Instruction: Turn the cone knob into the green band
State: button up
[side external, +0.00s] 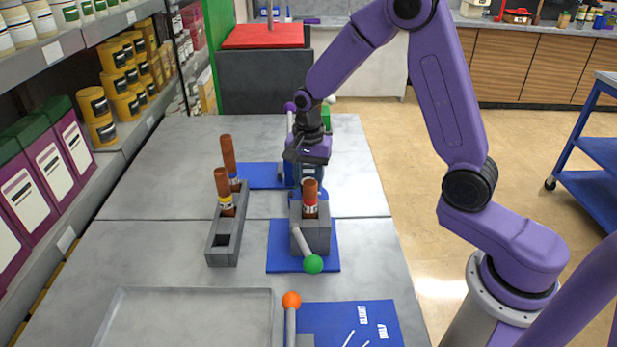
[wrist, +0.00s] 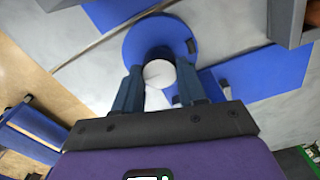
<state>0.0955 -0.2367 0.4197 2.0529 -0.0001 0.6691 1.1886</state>
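My gripper (side external: 309,178) points down over the far part of the table, behind a grey block. In the wrist view its two dark blue fingers (wrist: 159,80) stand apart, one on each side of a round pale knob top (wrist: 158,74). This seems to be the cone knob; a white wedge shows just below it. The knob sits over a round blue base (wrist: 133,47). I cannot tell whether the fingers press on it or only stand around it. No green band can be made out. In the side view the knob is hidden by the gripper and block.
The grey block (side external: 322,238) holds a brown-handled part and a green-ball lever (side external: 313,264). To its left is a grey rack (side external: 223,250) with brown-handled parts. An orange-ball lever (side external: 291,300) and an empty grey tray (side external: 190,290) are in front. Shelves line the left.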

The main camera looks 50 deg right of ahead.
jog(key=c, duration=0.4)
jog(key=n, duration=0.6)
jog(key=shift+w, duration=0.1)
jog(key=n, duration=0.6)
jog(key=shift+a+n, duration=0.1)
jog(key=shift+n, duration=0.3)
jog(key=n, duration=1.2)
jog(key=shift+n, duration=0.4)
